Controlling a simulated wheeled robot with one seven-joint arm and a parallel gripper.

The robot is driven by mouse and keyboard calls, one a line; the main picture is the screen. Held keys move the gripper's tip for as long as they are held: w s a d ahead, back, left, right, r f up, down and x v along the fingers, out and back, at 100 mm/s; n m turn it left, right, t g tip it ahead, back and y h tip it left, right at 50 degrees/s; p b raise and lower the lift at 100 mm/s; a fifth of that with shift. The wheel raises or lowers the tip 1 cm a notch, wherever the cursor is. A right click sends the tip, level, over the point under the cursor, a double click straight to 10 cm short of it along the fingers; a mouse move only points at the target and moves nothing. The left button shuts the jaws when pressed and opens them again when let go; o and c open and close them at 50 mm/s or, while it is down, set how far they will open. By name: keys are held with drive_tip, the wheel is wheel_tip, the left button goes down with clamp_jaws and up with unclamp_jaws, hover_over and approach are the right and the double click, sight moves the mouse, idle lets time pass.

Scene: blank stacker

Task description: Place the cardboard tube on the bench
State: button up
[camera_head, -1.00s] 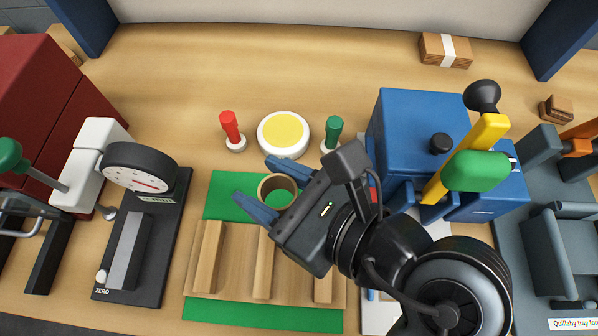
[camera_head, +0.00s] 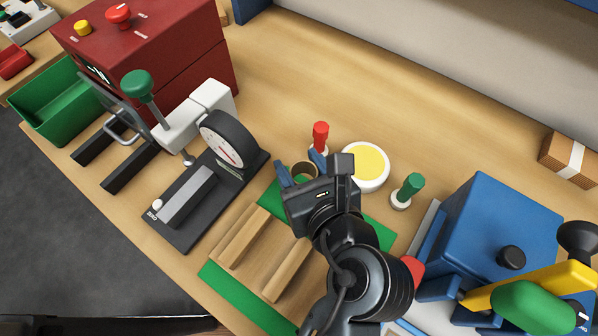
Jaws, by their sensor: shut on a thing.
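The cardboard tube (camera_head: 303,168) is a short brown ring seen nearly end-on from above. It sits between the blue fingers of my gripper (camera_head: 302,167), which are shut on it. My gripper is over the far edge of the green mat, just left of the red-handled peg. The wrist hides part of the tube, and I cannot tell whether its lower end touches anything. The bench (camera_head: 285,75) is a light wooden top, with bare wood behind and to the left of the tube.
A wooden slatted rack (camera_head: 243,238) lies on the green mat (camera_head: 222,277). A dial gauge (camera_head: 222,145) stands left. A red-handled peg (camera_head: 320,135), yellow-topped round pad (camera_head: 365,162) and green-handled peg (camera_head: 408,190) stand close by. A blue machine (camera_head: 500,225) is right, a red cabinet (camera_head: 150,50) back left.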

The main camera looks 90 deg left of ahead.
sight(299, 179)
drive_tip(key=shift+s+a+f, duration=0.15)
drive_tip(key=shift+a+f, duration=0.1)
drive_tip(key=shift+f, duration=1.95)
drive_tip(key=o, duration=1)
drive_tip(key=v, duration=0.7)
drive_tip(key=shift+d+b, duration=0.1)
drive_tip(key=shift+b, duration=0.3)
drive_tip(key=shift+d+r, duration=0.1)
drive_tip(key=shift+d, duration=0.05)
